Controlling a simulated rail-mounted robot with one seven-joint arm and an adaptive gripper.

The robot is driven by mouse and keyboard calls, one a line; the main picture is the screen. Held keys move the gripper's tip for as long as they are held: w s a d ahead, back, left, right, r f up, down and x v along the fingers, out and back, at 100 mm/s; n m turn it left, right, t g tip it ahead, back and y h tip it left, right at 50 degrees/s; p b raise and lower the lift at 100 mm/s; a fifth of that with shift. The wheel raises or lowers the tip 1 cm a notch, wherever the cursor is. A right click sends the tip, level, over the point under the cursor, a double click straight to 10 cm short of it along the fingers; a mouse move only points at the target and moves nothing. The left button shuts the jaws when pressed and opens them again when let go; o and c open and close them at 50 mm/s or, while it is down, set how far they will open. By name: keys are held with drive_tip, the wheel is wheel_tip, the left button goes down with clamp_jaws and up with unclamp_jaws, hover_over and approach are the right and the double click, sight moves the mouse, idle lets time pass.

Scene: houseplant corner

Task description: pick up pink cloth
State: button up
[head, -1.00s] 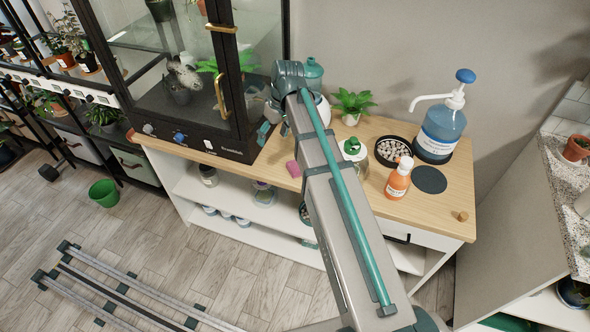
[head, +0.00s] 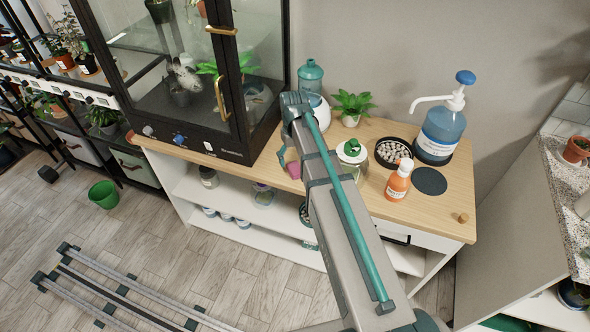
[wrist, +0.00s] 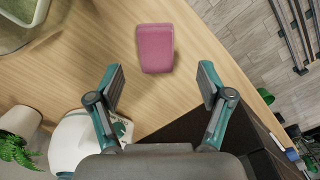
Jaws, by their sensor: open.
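The pink cloth (wrist: 155,48) is a small folded pad lying on the wooden tabletop near its front edge. In the head view the pink cloth (head: 299,172) shows just below my gripper's fingers, beside the black cabinet. My gripper (wrist: 161,85) is open and empty. In the wrist view its two fingers stand on either side of the picture, with the cloth ahead of them and between their lines. In the head view my gripper (head: 290,158) is over the table, partly hidden by my arm.
The black glass cabinet (head: 195,143) stands directly left of the cloth. A small plant (head: 352,104), an orange bottle (head: 398,182), a tray of pebbles (head: 393,140) and a blue pump bottle (head: 440,132) stand on the right. The table's front edge is close.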

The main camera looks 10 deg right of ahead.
sight(295, 167)
drive_tip(key=f, duration=0.1)
drive_tip(key=f+p, duration=0.1)
drive_tip(key=f, duration=0.1)
drive_tip(key=shift+w+d+f, duration=0.2)
drive_tip(key=shift+d, duration=0.05)
drive_tip(key=shift+f+p, duration=0.3)
drive_tip(key=shift+f, duration=0.5)
drive_tip(key=c, duration=1)
drive_tip(key=shift+c, duration=0.2)
drive_tip(key=shift+r, duration=0.2)
